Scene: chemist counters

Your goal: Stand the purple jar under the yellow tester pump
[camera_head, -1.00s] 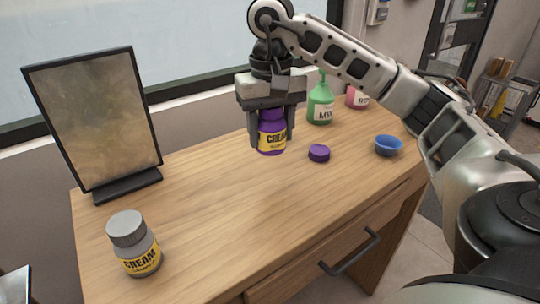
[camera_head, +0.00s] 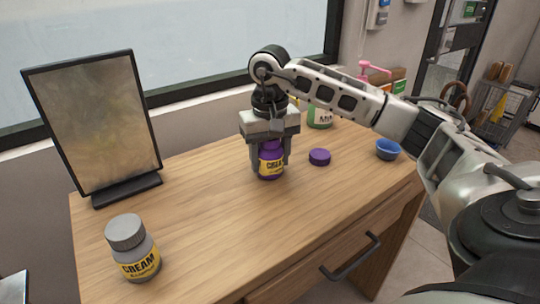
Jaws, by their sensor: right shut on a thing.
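The purple jar (camera_head: 270,165), with a yellow cream label, is between the fingers of my right gripper (camera_head: 269,172), left of the middle of the wooden counter. The gripper points down and is shut on the jar. The jar is upright, its base at or just above the wood; I cannot tell whether it touches. A small bit of yellow (camera_head: 294,101) shows behind the gripper and may be part of the yellow tester pump, mostly hidden. My left gripper is not in view.
A purple lid (camera_head: 319,157) and a blue bowl (camera_head: 388,149) lie to the right. A green bottle (camera_head: 320,118) and pink pump (camera_head: 372,70) are behind my arm. A grey cream jar (camera_head: 133,250) and framed mirror (camera_head: 95,120) stand left. The counter's front middle is clear.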

